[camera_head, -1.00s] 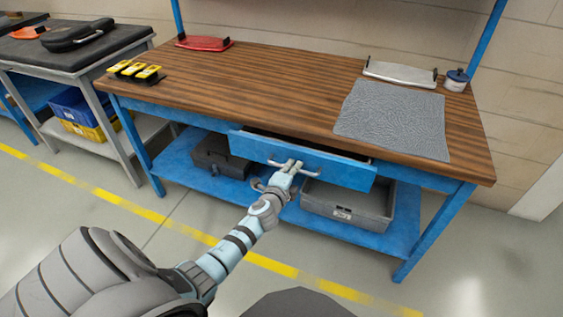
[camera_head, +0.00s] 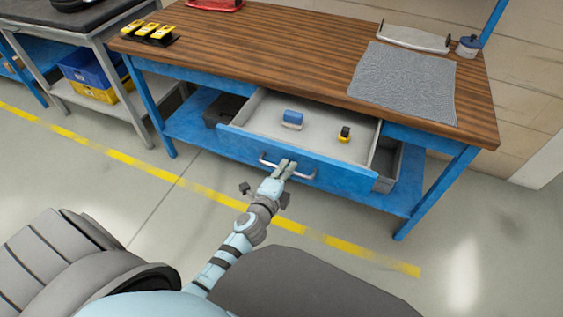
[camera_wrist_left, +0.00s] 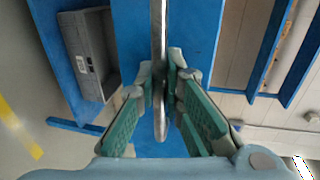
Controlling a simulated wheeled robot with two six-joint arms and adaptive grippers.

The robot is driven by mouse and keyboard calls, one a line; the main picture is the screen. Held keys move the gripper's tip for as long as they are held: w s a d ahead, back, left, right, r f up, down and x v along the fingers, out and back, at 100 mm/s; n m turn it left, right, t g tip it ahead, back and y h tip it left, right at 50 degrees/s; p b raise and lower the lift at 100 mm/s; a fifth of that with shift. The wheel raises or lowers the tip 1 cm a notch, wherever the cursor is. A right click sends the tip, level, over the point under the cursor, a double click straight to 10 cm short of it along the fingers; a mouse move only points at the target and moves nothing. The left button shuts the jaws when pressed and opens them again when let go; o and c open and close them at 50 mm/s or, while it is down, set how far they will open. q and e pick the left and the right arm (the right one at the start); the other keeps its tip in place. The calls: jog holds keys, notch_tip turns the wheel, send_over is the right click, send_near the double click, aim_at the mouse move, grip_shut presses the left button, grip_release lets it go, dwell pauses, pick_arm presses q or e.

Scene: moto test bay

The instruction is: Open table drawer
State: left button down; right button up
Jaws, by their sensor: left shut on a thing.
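The blue table drawer (camera_head: 240,147) is pulled well out from under the wooden tabletop in the head view. Its grey inside shows, with a blue item (camera_head: 292,119) and a small yellow and black item (camera_head: 344,134) in it. The metal bar handle (camera_head: 303,174) is on the drawer front. My left gripper (camera_head: 286,167) is shut on the handle near its middle. In the left wrist view the handle (camera_wrist_left: 158,60) runs between the fingers of my left gripper (camera_wrist_left: 160,85). My right gripper is not in view.
The workbench (camera_head: 300,42) carries a grey mat (camera_head: 405,82), a white tray (camera_head: 413,37) and yellow devices (camera_head: 161,33). Grey bins stand on the blue lower shelf (camera_head: 400,203). The floor in front is clear, with a yellow line (camera_head: 150,169).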

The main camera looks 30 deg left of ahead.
pick_arm(q)
jog(key=c, duration=2)
grip_release()
jog(key=shift+o, duration=0.2)
jog(key=v, duration=1.2)
